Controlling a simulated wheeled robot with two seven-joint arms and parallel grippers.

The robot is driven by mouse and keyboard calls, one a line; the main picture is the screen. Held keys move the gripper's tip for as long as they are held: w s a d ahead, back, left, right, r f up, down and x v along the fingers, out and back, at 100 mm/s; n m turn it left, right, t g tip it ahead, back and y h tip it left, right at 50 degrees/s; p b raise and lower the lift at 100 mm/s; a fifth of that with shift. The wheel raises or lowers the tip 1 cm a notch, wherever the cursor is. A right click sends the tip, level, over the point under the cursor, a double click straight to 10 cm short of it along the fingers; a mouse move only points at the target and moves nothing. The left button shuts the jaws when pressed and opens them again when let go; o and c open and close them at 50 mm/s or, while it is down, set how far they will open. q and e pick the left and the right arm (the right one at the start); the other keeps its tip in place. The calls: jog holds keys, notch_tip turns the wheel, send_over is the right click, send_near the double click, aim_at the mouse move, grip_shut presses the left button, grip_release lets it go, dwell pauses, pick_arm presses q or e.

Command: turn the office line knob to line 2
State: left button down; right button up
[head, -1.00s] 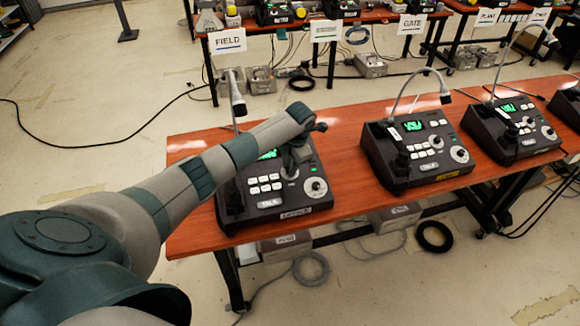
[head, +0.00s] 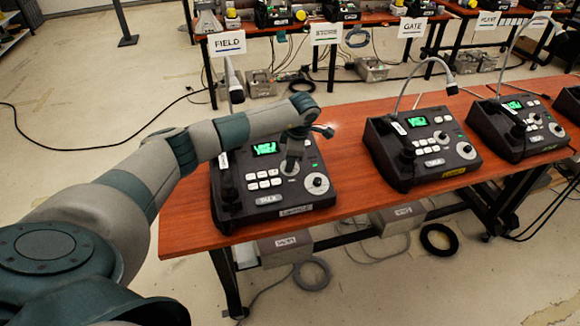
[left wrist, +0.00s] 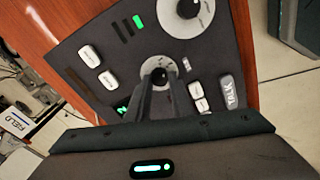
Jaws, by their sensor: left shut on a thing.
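The nearest dark console (head: 225,212) stands at the left end of the red-brown table, with a lit green screen, white buttons and two round knobs. My left gripper (head: 291,166) points down at the smaller knob, left of the large pale knob (head: 317,184). In the left wrist view, my left gripper (left wrist: 158,88) is shut on the small knob (left wrist: 158,70), which sits on a pale round dial. The fingers hide part of the knob and dial, so its setting cannot be read. The large knob (left wrist: 188,8) shows above. My right gripper is not in view.
A gooseneck microphone (head: 235,85) rises behind the console. Two similar consoles, a middle one (head: 395,172) and a right one (head: 500,145), stand on the same table (head: 345,130). Other tables at the back carry signs such as FIELD (head: 227,42) and GATE.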

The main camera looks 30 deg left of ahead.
pick_arm(q)
jog(key=shift+f+m+b, duration=0.1)
jog(key=shift+m+b, duration=0.25)
jog(key=shift+m, duration=0.15)
jog(key=c, duration=1.6)
grip_release()
jog(key=shift+o, duration=0.2)
